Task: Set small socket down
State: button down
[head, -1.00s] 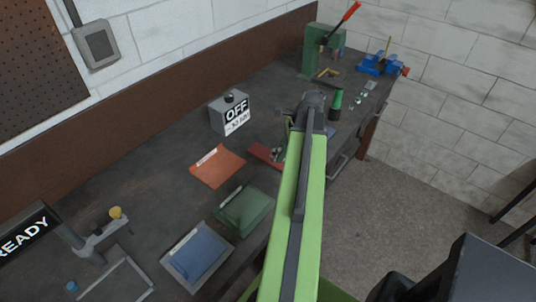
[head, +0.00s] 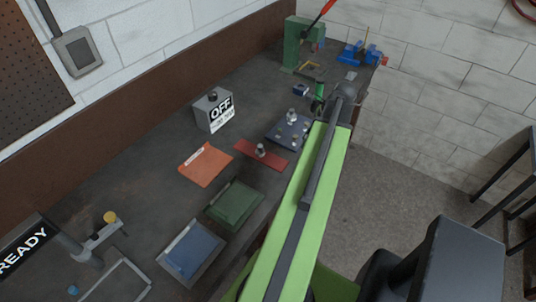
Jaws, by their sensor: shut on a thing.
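My gripper (head: 319,104) is at the far end of my green arm, low over the bench near its right edge. It is shut; the arm's end covers most of the jaws, and the small socket in them cannot be made out. A dark blue tray (head: 275,129) with several upright metal pieces lies just left of the arm. A red mat (head: 278,158) lies nearer, with one metal socket-like piece (head: 260,150) standing on it.
An orange mat (head: 205,165), a green tray (head: 235,204) and a blue tray (head: 192,250) lie along the bench. A green press (head: 297,45) and blue vise (head: 352,52) are at the far end. Bare bench lies left of the mats.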

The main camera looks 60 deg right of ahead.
jog(key=b, duration=0.5)
send_near(275, 162)
jog(key=shift+w+a+f, duration=0.5)
jog(key=shift+w+f, duration=0.05)
jog(key=shift+w, duration=0.3)
jog(key=shift+w+a, duration=0.15)
jog(key=shift+w, duration=0.1)
notch_tip(275, 162, down, 4)
jog(key=b, duration=0.4)
jog(key=shift+f+b, duration=0.2)
jog(key=shift+b, duration=0.1)
jog(key=shift+r, duration=0.25)
jog(key=shift+f, duration=0.2)
jog(key=c, duration=1.1)
grip_release()
